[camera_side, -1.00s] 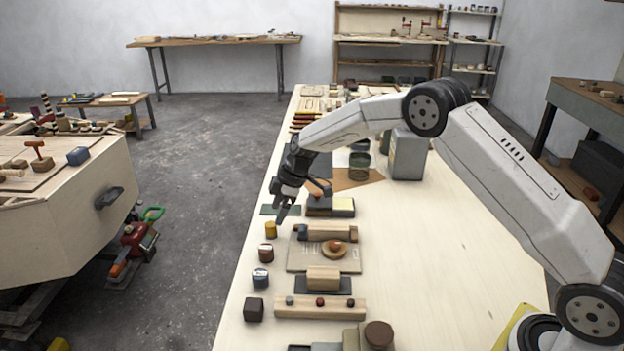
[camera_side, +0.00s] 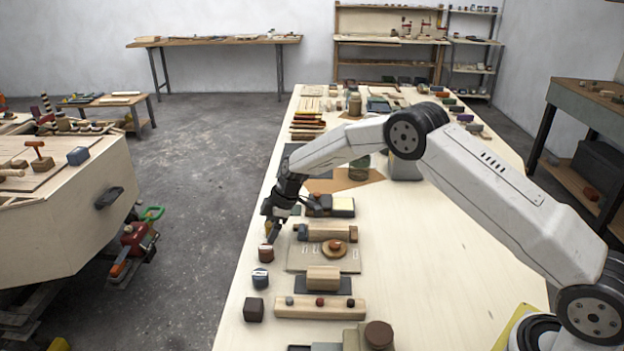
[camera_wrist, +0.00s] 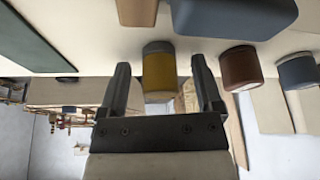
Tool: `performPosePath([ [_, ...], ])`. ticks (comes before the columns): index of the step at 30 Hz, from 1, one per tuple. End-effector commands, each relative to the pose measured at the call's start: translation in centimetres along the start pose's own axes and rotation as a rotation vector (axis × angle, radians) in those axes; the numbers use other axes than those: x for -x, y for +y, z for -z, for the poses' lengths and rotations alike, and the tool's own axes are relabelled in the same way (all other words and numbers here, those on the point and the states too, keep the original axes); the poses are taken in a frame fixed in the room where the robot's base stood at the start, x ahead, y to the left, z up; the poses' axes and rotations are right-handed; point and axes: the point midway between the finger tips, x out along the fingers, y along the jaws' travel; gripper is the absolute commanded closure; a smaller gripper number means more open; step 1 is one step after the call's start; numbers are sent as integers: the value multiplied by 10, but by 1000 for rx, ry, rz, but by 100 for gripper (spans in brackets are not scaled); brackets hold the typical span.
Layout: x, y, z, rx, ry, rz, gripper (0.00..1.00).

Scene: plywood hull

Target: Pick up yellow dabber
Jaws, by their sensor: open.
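My gripper is open, with a gap on each side of the dabber. In the side view my gripper (camera_side: 271,236) points down at the left edge of the bench, over the dabber's place.
A red-brown dabber (camera_side: 266,253) and a blue dabber (camera_side: 260,279) stand in the same row, nearer the camera, followed by a dark block (camera_side: 253,309). A board with a round wooden piece (camera_side: 334,247) lies right of my gripper.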

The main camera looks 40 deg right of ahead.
Motion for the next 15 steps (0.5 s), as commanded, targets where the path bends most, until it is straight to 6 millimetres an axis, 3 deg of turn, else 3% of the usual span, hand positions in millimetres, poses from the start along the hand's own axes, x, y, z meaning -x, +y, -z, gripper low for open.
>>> performPosePath([
  [14,0,0,0,0,0,0,16],
  [15,0,0,0,0,0,0,26],
])
